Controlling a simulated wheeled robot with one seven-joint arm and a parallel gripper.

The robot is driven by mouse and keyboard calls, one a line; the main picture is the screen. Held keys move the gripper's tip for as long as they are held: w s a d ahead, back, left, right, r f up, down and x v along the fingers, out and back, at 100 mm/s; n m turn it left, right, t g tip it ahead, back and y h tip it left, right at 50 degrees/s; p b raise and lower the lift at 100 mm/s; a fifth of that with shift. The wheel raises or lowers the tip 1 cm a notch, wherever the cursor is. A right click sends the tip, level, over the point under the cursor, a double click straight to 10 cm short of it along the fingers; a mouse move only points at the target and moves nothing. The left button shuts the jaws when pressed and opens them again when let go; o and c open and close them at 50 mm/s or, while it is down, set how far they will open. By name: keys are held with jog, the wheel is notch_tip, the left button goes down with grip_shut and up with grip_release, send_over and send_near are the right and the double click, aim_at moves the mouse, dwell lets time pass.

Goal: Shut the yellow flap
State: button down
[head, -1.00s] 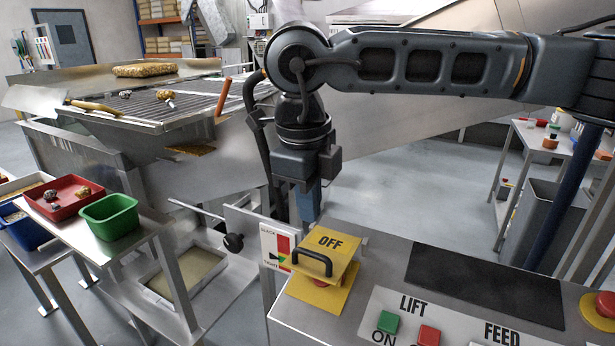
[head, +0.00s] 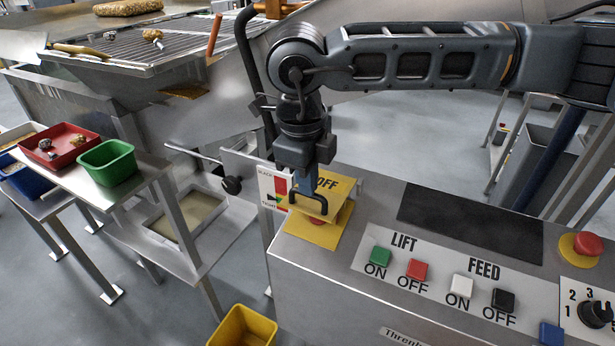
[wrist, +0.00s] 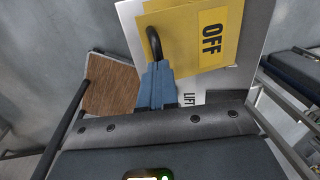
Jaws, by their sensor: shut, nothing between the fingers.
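The yellow flap (head: 341,187), marked OFF, stands tilted open over a yellow base plate (head: 308,232) on the console's left end. Part of a red button (head: 318,220) shows beneath it. A black handle (head: 294,200) is fixed to the flap. My gripper (head: 307,184) is shut and empty, with its blue fingers pointing down at the handle and covering part of the flap. In the wrist view the fingertips (wrist: 157,68) are right at the handle (wrist: 153,42), beside the flap (wrist: 190,38). I cannot tell whether they touch it.
The console (head: 300,258) has LIFT and FEED buttons, a dark panel (head: 470,217), another red button (head: 588,244) and a black knob (head: 595,313). A small colour-scale sign (head: 272,190) stands left of the flap. A yellow bin (head: 243,328) is on the floor in front.

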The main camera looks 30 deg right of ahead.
notch_tip(320, 180, down, 6)
jog(key=s+a+b, duration=0.1)
jog(key=b, duration=0.7)
jog(key=shift+a+r, duration=0.15)
jog(key=shift+a, duration=0.2)
jog(key=shift+s, duration=0.15)
